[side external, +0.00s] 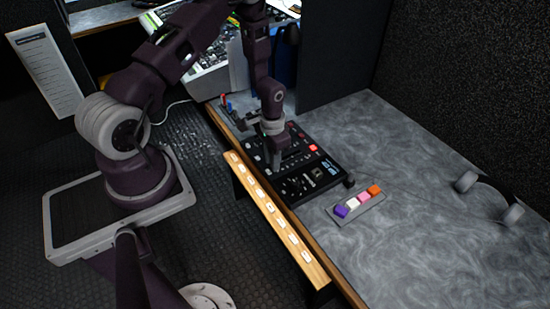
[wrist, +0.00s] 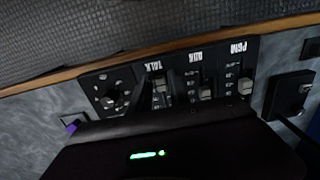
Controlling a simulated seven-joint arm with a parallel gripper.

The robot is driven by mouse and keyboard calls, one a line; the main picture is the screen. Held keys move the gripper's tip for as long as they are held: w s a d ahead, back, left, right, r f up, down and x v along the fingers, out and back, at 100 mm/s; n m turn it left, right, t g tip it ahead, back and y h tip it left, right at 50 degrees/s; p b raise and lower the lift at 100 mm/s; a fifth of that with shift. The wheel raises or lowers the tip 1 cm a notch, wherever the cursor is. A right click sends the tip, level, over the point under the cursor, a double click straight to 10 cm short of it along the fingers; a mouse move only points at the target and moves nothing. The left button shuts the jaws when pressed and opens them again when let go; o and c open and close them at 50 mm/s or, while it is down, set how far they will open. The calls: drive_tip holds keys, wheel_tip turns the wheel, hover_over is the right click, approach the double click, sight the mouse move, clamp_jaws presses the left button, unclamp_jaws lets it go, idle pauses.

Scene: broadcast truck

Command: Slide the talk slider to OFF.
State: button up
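The black control panel (side external: 318,184) lies on the grey desk near its wooden front edge. In the wrist view, the panel (wrist: 125,77) shows upside down, with three sliders in a row. The talk slider (wrist: 161,84) is the left one, under the inverted TALK label; my gripper partly covers its slot. My gripper (side external: 274,150) points down over the left part of the panel. In the wrist view, a dark finger (wrist: 147,97) stands just left of the talk slider knob. Whether it touches the knob, and how far apart the fingers are, I cannot tell.
The middle slider (wrist: 205,92) and the PGM slider (wrist: 245,85) sit right of the talk slider, with a round knob (wrist: 111,99) to its left. A strip of coloured buttons (side external: 357,203) and a headset (side external: 490,196) lie on the desk. The right desk is mostly clear.

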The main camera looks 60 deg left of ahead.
drive_tip(key=shift+o, duration=0.8)
drive_tip(key=shift+w, duration=0.1)
wheel_tip(320, 180, up, 8)
drive_tip(key=shift+f, duration=0.25)
drive_tip(key=s+d+r+t+y, duration=0.1)
drive_tip(key=d+r, duration=0.1)
drive_tip(key=r, duration=0.8)
drive_tip(key=s+d+r+t, duration=0.1)
drive_tip(key=d+r, duration=0.2)
drive_tip(key=r, duration=0.7)
drive_tip(key=s+d+r+t, duration=0.1)
drive_tip(key=s+d+r, duration=0.3)
drive_tip(key=s, duration=0.4)
drive_tip(key=s+d+r+t+h, duration=0.1)
drive_tip(key=s+d+r+t, duration=0.1)
drive_tip(key=s+d+r, duration=0.2)
drive_tip(key=s+r, duration=0.3)
drive_tip(key=s, duration=0.1)
drive_tip(key=shift+s+d+r+t, duration=0.15)
drive_tip(key=shift+s+r+t, duration=0.15)
drive_tip(key=shift+s, duration=0.1)
